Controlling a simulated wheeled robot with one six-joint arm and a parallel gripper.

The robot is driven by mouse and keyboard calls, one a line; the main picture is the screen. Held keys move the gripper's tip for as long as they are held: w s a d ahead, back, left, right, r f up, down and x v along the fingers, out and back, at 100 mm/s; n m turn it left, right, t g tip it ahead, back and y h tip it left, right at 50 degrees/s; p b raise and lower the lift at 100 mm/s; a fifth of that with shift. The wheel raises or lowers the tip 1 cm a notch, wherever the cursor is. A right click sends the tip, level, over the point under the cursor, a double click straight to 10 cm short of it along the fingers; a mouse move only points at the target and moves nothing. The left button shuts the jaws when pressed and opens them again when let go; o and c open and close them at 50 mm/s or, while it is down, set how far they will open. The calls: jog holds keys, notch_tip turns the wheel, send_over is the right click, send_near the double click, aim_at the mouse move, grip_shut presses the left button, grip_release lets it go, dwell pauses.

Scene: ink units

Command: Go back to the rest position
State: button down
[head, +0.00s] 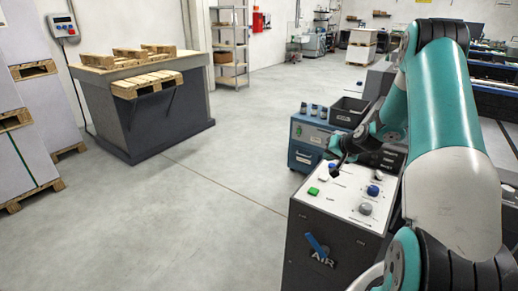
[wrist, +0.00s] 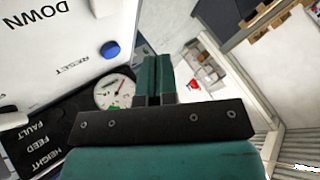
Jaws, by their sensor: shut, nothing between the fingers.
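My gripper (head: 336,170) is at the end of my teal arm, over the far edge of a dark control box with a white top panel (head: 338,203). In the wrist view its two teal fingers (wrist: 158,78) are together, with nothing between them. The panel also shows in the wrist view (wrist: 45,58), lettered DOWN and RESET, with a blue button (wrist: 110,49). A round gauge (wrist: 114,92) is left of the fingers. I cannot tell from the head view whether the fingertips touch the panel.
The panel carries a green button (head: 313,191) and a grey knob (head: 365,209); a blue AIR lever (head: 317,244) is on the box front. Behind stands a blue cabinet (head: 302,158) with small bottles and a dark bin (head: 349,111). Open floor (head: 200,215) lies left.

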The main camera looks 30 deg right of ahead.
jog(key=w+a+r+n+g+y, duration=0.15)
jog(key=a+r, duration=0.25)
jog(key=a, duration=0.4)
jog(key=w+a+r+n+y, duration=0.1)
jog(key=a+r+n+y, duration=0.2)
jog(key=a, duration=0.4)
jog(key=s+a+r+n+g, duration=0.1)
jog(key=s+a+r+n, duration=0.2)
jog(key=a, duration=0.6)
jog(key=s+a+r+n+g, duration=0.25)
jog(key=a+r, duration=0.25)
jog(key=a, duration=0.4)
jog(key=s+a+r+n+g, duration=0.1)
jog(key=s+a, duration=0.3)
jog(key=s, duration=0.4)
jog(key=s+a+r+n+g, duration=0.1)
jog(key=s+a+r+n, duration=0.1)
jog(key=s+a, duration=0.3)
jog(key=s+a+r+n+g, duration=0.1)
jog(key=s+a+n+g, duration=0.1)
jog(key=s, duration=0.9)
jog(key=shift+s+a+r+n, duration=0.2)
jog(key=shift+a+n, duration=0.6)
jog(key=shift+a, duration=0.45)
jog(key=shift+w, duration=0.1)
